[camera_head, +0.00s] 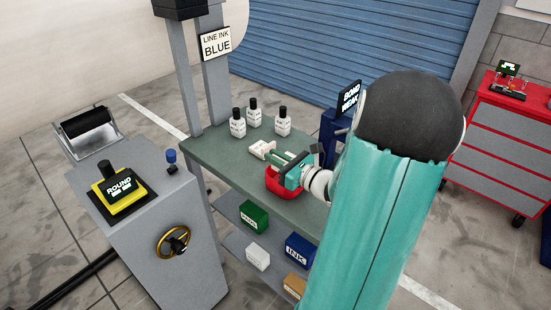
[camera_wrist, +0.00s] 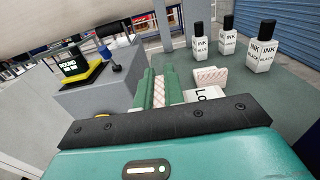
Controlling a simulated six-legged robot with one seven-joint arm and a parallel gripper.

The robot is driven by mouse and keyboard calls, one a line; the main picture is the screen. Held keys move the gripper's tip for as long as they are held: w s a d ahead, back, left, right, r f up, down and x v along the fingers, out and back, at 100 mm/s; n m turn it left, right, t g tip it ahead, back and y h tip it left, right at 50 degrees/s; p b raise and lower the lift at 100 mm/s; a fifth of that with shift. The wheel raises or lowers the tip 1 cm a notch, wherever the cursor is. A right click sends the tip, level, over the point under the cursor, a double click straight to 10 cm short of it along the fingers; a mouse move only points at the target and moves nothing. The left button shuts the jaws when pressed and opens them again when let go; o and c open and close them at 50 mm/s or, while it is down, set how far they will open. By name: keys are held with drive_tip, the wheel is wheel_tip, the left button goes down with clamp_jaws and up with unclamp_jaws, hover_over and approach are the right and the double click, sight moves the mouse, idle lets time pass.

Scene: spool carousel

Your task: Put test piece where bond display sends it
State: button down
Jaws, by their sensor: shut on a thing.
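My gripper (camera_head: 287,163) is over the green-grey table (camera_head: 214,155), with its green fingers shut on a pale piece with a ribbed face, seen between them in the wrist view (camera_wrist: 157,93); I take it for the test piece. Another pale ribbed block (camera_head: 262,149) lies just beyond the fingers, and also shows in the wrist view (camera_wrist: 211,75). A red bowl-like tray (camera_head: 282,188) is below my gripper, partly hidden by it. The bond display (camera_head: 349,97) reads "BOND WEAK" and stands at the table's right end. A white label starting "LO" (camera_wrist: 207,94) is partly hidden.
Several white ink bottles (camera_head: 238,123) stand at the table's back. A sign (camera_head: 216,44) reads "LINE INK BLUE". A grey console (camera_head: 160,225) with a "ROUND" display (camera_head: 120,186) is left; a red cabinet (camera_head: 500,140) right.

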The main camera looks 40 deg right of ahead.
drive_tip(key=shift+f, duration=0.25)
drive_tip(key=shift+w+f, duration=0.1)
drive_tip(key=shift+f, duration=0.05)
drive_tip(key=shift+f, duration=0.35)
drive_tip(key=shift+f, duration=0.1)
drive_tip(key=c, duration=1.5)
unclamp_jaws()
